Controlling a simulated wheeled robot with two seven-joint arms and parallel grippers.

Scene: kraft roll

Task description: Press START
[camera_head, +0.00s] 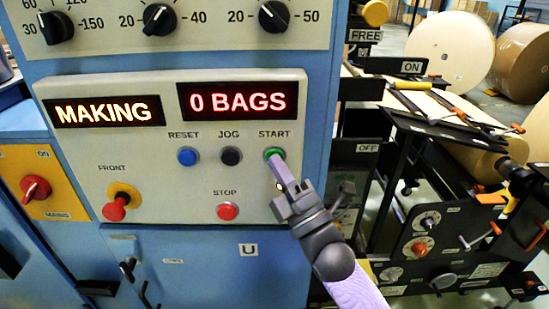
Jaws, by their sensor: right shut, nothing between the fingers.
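The green START button (275,153) sits at the right end of a row of buttons on the beige control panel (150,190), under its START label. My right gripper (280,168) is shut and empty, with its fingertips at the lower edge of the START button. I cannot tell for sure whether the tips touch it or press it in. The panel displays read "MAKING" (108,111) and "0 BAGS" (237,101). My left gripper is not in view.
A blue RESET button (188,156) and a black JOG button (231,156) are left of START. A red STOP button (228,211) is below, and a red FRONT knob (115,207) is lower left. Black machine frames and paper rolls (451,50) stand at right.

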